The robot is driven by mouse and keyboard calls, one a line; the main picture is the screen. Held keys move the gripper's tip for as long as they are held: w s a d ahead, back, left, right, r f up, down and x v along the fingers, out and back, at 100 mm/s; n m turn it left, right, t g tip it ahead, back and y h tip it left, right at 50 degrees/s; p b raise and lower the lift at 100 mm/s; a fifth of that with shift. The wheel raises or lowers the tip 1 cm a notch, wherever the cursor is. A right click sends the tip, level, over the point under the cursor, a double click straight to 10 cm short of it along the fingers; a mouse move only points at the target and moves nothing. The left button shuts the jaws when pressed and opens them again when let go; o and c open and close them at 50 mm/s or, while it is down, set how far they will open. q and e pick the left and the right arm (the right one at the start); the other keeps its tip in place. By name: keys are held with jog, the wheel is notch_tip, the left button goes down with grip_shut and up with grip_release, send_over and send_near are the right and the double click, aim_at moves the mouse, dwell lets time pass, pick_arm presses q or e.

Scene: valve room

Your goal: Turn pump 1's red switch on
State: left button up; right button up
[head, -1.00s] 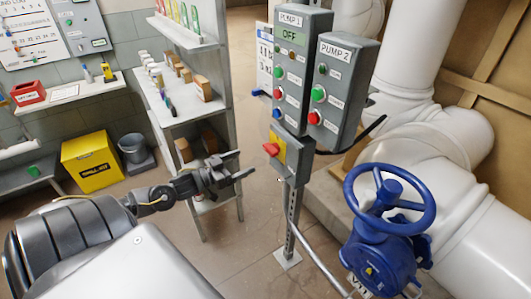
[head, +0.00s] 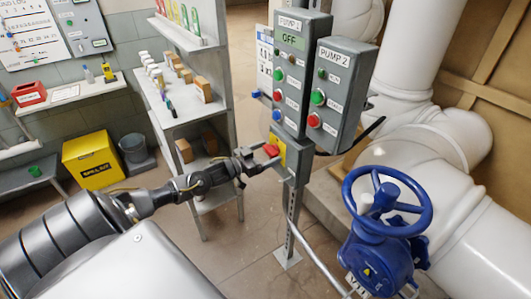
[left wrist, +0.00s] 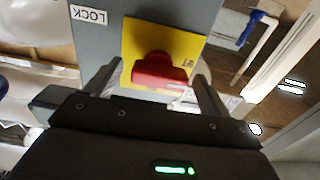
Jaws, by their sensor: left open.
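Pump 1's grey control box (head: 301,70) stands on a post, and its display reads OFF. Below its buttons, the red switch (head: 271,150) sits on a yellow plate (head: 278,142). In the left wrist view the red switch (left wrist: 158,71) shows close up on the yellow plate (left wrist: 186,45). My left gripper (head: 262,157) is open at the switch. In the left wrist view its two fingers (left wrist: 155,85) stand on either side of the red knob, with gaps visible. My right gripper is not in view.
Pump 2's box (head: 338,90) is just right of pump 1's. A blue valve wheel (head: 388,200) stands at the lower right before large white pipes (head: 440,150). A shelf (head: 180,110) with small items stands behind my left arm.

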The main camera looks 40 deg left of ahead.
pick_arm(q)
jog(key=c, duration=1)
jog(key=shift+m, duration=0.3)
jog(key=m, duration=0.3)
jog(key=shift+m, duration=0.3)
jog(key=m+b, duration=0.1)
jog(key=m, duration=0.3)
jog(key=shift+m, duration=0.3)
jog(key=m+b, duration=0.2)
jog(key=m, duration=0.2)
jog(key=shift+m, duration=0.3)
jog(key=shift+d+r+m+b, duration=0.1)
jog(key=shift+m+b, duration=0.7)
jog(key=shift+m, duration=1.4)
